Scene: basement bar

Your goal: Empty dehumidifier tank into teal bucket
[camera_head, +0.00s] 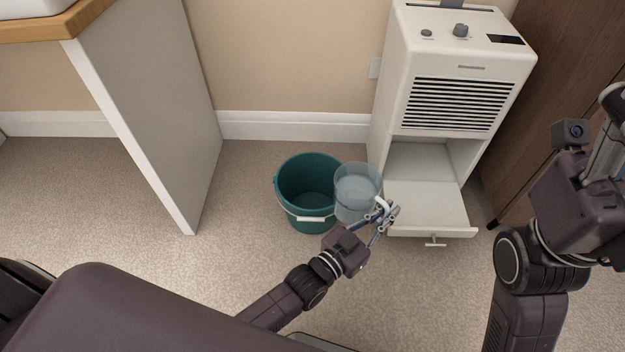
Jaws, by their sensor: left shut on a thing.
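The teal bucket (290,180) stands upright on the floor, its white-gripped handle hanging at the front; its visible inside looks empty. My left gripper (385,211) is shut on the clear tank (354,190), which holds bluish water. The tank is close to upright and overlaps the bucket's right rim in the picture; I cannot tell if they touch. The dehumidifier (460,95) is a white box with a black grille, and its lower bay (425,200) is open and empty. My right arm is at the right edge; its gripper (606,135) is partly cut off, so its fingertips are unclear.
A white panel (160,120) under a wooden top (45,28) stands to the left. A brown wooden cabinet (550,90) is right of the dehumidifier. The wall is behind the bucket. Carpet (80,200) is clear at left and in front.

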